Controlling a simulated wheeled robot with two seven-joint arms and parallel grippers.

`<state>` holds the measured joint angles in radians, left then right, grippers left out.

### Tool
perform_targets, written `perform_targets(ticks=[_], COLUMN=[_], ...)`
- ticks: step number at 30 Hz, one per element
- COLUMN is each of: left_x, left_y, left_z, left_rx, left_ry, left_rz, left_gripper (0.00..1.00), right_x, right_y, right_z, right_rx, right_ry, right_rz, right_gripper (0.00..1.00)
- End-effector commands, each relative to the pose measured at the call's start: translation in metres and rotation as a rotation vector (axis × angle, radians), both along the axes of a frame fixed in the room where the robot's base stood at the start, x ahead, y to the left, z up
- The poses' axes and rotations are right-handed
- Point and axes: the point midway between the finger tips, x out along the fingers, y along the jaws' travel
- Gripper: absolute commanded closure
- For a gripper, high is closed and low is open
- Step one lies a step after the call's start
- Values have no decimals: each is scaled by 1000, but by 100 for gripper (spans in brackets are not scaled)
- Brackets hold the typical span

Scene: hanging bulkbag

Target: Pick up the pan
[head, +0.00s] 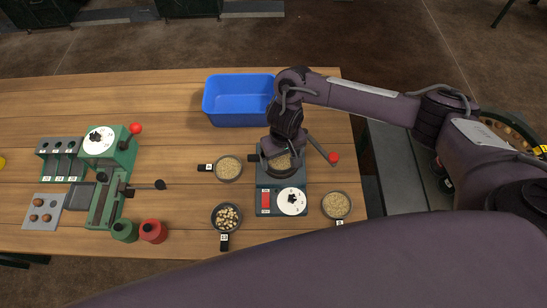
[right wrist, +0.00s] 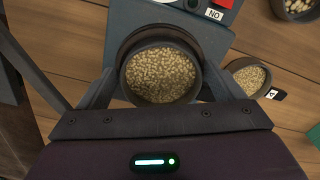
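The pan (head: 283,162), a dark round dish full of pale grains, sits on the blue-grey scale (head: 268,181). In the right wrist view the pan (right wrist: 128,62) is between the two fingers of my right gripper (right wrist: 160,85). The fingers lie along opposite sides of its wall, at or very near contact; I cannot tell whether they press on it. In the head view my right gripper (head: 281,150) points down over the pan and hides part of it. My left gripper is not in view.
Small tagged dishes (head: 228,168), (head: 227,217), (head: 336,205) stand around the scale. A blue bin (head: 240,101) is behind it. A lever with a red knob (head: 333,157) rises close by on the right.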

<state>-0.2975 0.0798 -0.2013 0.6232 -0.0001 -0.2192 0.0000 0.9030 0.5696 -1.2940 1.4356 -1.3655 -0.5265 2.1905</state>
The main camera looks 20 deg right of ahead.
Motion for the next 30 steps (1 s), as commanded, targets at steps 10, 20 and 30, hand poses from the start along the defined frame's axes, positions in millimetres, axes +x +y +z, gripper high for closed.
perform_targets(ticks=[10, 20, 30], left_x=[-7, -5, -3], left_y=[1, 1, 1], left_z=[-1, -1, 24], left_rx=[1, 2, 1], left_ry=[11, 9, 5], left_rz=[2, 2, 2], left_gripper=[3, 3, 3], right_x=[0, 1, 4], right_y=[0, 0, 0], right_z=[1, 8, 85], right_rx=[0, 1, -2], right_ry=[-1, -1, -11], right_rz=[0, 0, 4], right_gripper=[50, 50, 50])
